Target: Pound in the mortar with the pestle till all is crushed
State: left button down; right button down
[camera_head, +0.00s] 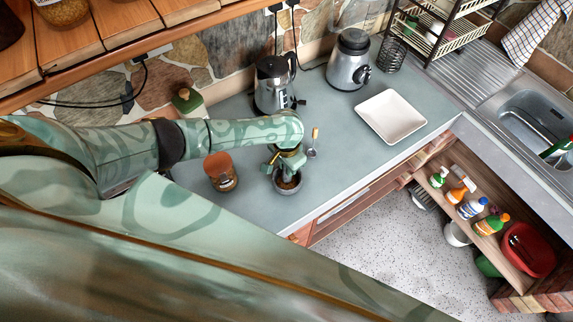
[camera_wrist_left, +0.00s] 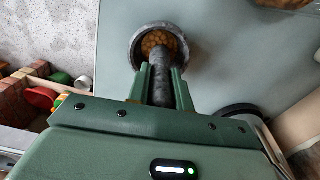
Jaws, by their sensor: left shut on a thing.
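The grey mortar (camera_head: 288,188) stands on the counter below my left gripper (camera_head: 287,166). In the left wrist view the round mortar (camera_wrist_left: 135,47) holds yellow-brown pieces (camera_wrist_left: 155,42) that look like whole grains or nuts. My left gripper (camera_wrist_left: 160,85) is shut on the dark grey pestle (camera_wrist_left: 161,68), whose lower end is over or in the mortar's bowl. I cannot tell whether the pestle's tip touches the pieces. Part of the contents is hidden behind the pestle. My right gripper does not show.
An orange-brown jar (camera_head: 220,171) stands left of the mortar, and a small brush or spoon (camera_head: 314,143) lies to its right. A white square tray (camera_head: 391,116), a kettle (camera_head: 272,86) and a blender-like appliance (camera_head: 348,62) stand farther back. The counter's front edge runs close to the mortar.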

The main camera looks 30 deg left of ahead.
pick_arm(q)
notch_tip(320, 180, up, 4)
jog(key=p, duration=0.4)
jog(key=shift+r+p, duration=0.35)
jog(key=shift+r, duration=0.65)
